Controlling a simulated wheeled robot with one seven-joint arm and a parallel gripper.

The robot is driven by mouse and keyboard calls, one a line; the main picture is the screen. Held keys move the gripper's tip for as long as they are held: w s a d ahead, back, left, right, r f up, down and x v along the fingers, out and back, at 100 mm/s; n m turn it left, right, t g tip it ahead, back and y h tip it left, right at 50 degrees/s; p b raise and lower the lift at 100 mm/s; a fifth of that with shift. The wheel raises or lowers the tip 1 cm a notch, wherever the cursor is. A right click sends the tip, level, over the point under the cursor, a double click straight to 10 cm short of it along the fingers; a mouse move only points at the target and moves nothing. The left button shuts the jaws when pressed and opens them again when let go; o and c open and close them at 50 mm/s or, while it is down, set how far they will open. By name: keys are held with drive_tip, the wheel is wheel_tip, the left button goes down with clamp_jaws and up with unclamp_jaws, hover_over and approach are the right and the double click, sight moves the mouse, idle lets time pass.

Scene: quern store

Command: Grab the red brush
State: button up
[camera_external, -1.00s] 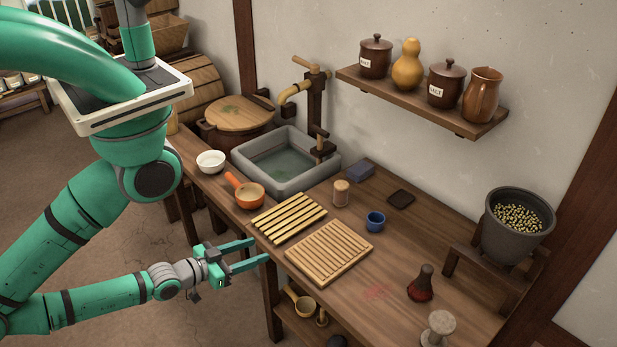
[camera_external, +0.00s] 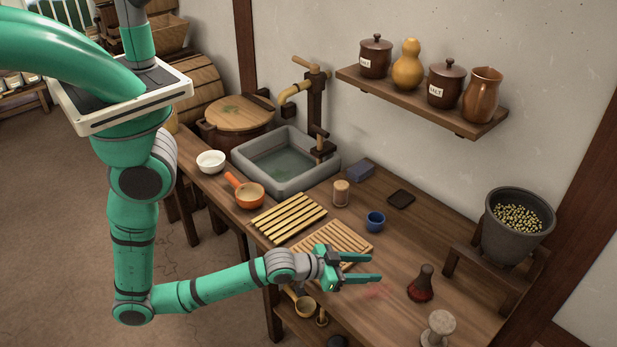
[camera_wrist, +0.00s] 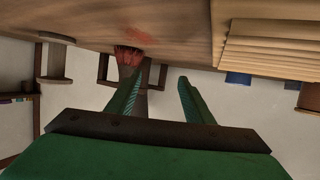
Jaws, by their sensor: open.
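The red brush (camera_external: 421,288), with a dark handle and red lower part, stands upright on the table at the right. My gripper (camera_external: 374,268) is open and empty to the left of the brush, apart from it, with its fingers pointing towards it. In the wrist view, which is upside down, the brush's red bristles (camera_wrist: 127,54) meet the tabletop. One finger of my gripper (camera_wrist: 160,77) covers part of its handle there.
A slatted wooden board (camera_external: 350,240) lies beside my gripper, with a blue cup (camera_external: 375,221) behind it. A pale wooden spool-shaped object (camera_external: 438,328) stands in front of the brush. A grey pot of grain (camera_external: 515,235) stands at the right. A red stain marks the tabletop.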

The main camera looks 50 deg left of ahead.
drive_tip(key=m, duration=0.1)
approach(433, 287)
wheel_tip(433, 287, up, 5)
drive_tip(key=a, duration=0.2)
drive_tip(key=shift+g+h, duration=0.3)
drive_tip(key=shift+g, duration=0.2)
drive_tip(key=x, duration=1.1)
drive_tip(key=shift+d+r, duration=0.15)
drive_tip(key=shift+d, duration=0.3)
drive_tip(key=c, duration=1.1)
